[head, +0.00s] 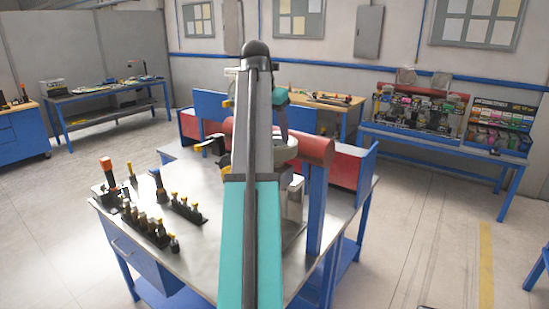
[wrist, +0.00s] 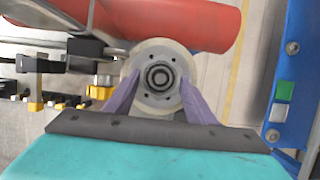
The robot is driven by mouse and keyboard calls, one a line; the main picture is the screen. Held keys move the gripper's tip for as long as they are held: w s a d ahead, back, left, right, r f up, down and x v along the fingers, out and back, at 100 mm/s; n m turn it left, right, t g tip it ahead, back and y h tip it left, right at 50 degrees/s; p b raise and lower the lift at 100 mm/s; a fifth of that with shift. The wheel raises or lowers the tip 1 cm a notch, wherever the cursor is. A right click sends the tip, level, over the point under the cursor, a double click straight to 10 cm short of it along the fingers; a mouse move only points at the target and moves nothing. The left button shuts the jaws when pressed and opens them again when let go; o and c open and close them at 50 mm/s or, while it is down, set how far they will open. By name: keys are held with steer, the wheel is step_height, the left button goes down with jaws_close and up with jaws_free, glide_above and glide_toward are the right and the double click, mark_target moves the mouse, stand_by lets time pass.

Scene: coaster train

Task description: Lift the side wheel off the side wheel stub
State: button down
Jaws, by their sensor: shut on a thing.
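The side wheel (wrist: 150,52) is a cream disc with a dark ringed hub, facing the camera in the wrist view. My gripper (wrist: 159,85) has its two purple fingers shut on the wheel's rim, one on each side. In the head view the wheel (head: 284,152) shows partly beside my arm, below the red tube. The side wheel stub is not clearly seen; the wheel and its hub cover that spot, so I cannot tell whether the wheel still sits on it.
A red tube (head: 316,150) lies close behind the wheel. A blue post (head: 316,210) stands to the right. Black holders with yellow-topped tools (head: 150,228) stand on the left of the metal table (head: 205,255). An orange-handled tool (head: 106,165) stands behind them.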

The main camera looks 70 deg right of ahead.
steer(key=shift+r, duration=3.4)
steer(key=shift+r, duration=0.15)
step_height(320, 180, up, 4)
steer(key=shift+s+a+f, duration=0.1)
steer(key=shift+a+f, duration=0.05)
steer(key=shift+f, duration=0.1)
steer(key=c, duration=2.5)
jaws_free()
steer(key=shift+f, duration=0.1)
steer(key=o, duration=0.5)
steer(key=shift+w+f, duration=0.1)
steer(key=shift+w, duration=0.1)
steer(key=shift+c, duration=0.2)
steer(key=shift+s, duration=0.15)
